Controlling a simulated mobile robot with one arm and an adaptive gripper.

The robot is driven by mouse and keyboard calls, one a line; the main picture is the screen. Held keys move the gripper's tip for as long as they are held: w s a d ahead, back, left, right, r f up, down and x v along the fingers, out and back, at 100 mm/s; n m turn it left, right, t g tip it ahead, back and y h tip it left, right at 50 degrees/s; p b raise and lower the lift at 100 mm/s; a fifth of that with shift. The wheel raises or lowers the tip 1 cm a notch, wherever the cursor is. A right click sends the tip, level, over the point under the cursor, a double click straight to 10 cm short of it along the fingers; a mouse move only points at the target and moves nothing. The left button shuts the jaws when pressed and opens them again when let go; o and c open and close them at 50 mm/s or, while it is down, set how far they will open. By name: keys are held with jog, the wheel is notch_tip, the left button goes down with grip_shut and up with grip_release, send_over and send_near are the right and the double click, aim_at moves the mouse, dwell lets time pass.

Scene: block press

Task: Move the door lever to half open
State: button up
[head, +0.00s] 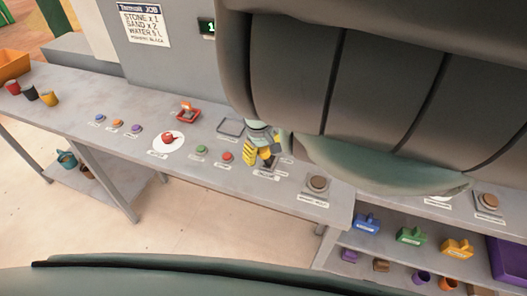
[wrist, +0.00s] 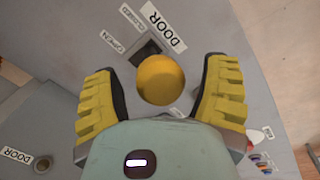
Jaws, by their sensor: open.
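The door lever's round yellow knob (wrist: 160,79) shows in the wrist view, with a dark slot beyond it and labels DOOR (wrist: 164,27) and OPEN. The slot is partly hidden by the knob, so I cannot tell the lever's exact position. My gripper (wrist: 162,88) is open, with one yellow finger on each side of the knob and a gap at both sides. In the head view my gripper (head: 260,152) is low over the grey console, and the lever is mostly hidden behind it.
The console (head: 190,178) carries a red mushroom button (head: 168,138), green (head: 201,150) and red (head: 226,156) buttons, and a brown round button (head: 319,183) to the gripper's right. Coloured cups stand at the far left. A lower shelf at right holds coloured blocks.

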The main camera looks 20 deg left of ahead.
jog(key=shift+o, duration=0.3)
jog(key=shift+f, duration=0.1)
grip_shut()
dwell(0.4)
